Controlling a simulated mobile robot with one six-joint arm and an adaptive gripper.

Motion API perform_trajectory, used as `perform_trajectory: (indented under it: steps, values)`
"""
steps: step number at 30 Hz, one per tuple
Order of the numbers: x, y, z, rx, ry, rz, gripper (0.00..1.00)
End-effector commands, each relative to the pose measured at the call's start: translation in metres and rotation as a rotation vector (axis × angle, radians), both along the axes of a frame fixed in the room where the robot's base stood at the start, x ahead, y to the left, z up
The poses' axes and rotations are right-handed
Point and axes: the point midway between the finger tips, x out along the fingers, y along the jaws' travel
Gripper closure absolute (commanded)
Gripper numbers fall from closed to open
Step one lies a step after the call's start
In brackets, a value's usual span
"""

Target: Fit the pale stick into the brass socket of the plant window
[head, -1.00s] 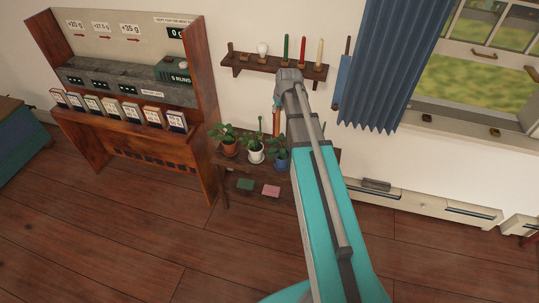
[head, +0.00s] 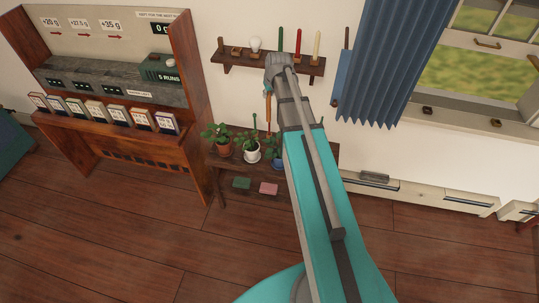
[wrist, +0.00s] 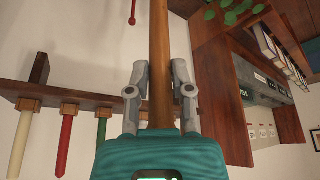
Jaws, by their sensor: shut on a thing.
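My gripper (wrist: 160,95) is shut on a brown wooden stick (wrist: 160,40), which runs lengthwise between its fingers in the wrist view. In the head view my arm hides most of the gripper, and a short orange-brown length (head: 267,108) shows below it. A pale cream stick (head: 317,45) stands upright on the wall shelf, at the right end of the row; it also shows in the wrist view (wrist: 20,140). Two small brass-coloured fittings, one left (head: 428,110) and one right (head: 496,123), sit on the window sill. I cannot tell which is the plant window's socket.
The wall shelf (head: 285,66) also bears a red stick (head: 297,40), a green stick (head: 280,40) and a white bulb (head: 256,43). Potted plants (head: 250,155) stand on a low dark stand below. A blue curtain (head: 385,60) hangs beside the window.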

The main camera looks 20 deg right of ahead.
Motion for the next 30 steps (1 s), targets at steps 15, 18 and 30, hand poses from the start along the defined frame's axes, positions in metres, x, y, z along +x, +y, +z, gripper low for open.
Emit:
perform_trajectory:
  steps: [15,18,30]
  values:
    - [0.004,0.014,-0.005,0.001,0.0,0.02,1.0]
    - [0.006,0.013,-0.012,0.0,0.0,0.017,1.0]
    - [0.021,0.002,-0.07,0.0,-0.001,-0.009,1.0]
